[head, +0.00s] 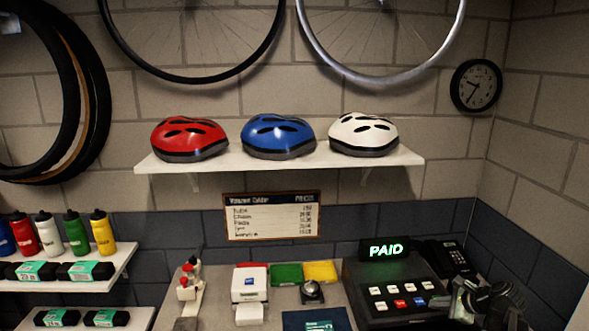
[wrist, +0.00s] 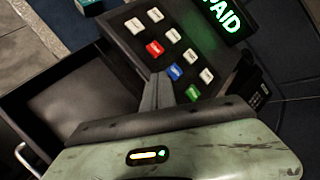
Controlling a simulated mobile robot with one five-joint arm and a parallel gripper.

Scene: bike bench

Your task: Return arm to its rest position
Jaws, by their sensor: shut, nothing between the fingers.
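My gripper (wrist: 160,78) is shut and empty in the wrist view. Its fingertips show in front of the dark cash register's key panel (wrist: 138,53), close to a blue key (wrist: 174,72) and a red key (wrist: 154,48). I cannot tell whether they touch the register. In the head view my arm is a dark shape at the lower right, in front of the register (head: 352,285), and the fingertips cannot be made out there. The green "PAID" display (head: 386,250) is lit on top of the register.
An open, dark, empty-looking drawer (wrist: 80,95) lies left of the keys in the wrist view. A phone (head: 447,258) stands right of the register. A card printer (head: 249,284), a bell (head: 312,291) and a dark mat (head: 295,320) share the counter. Helmets sit on a shelf (head: 290,161) above.

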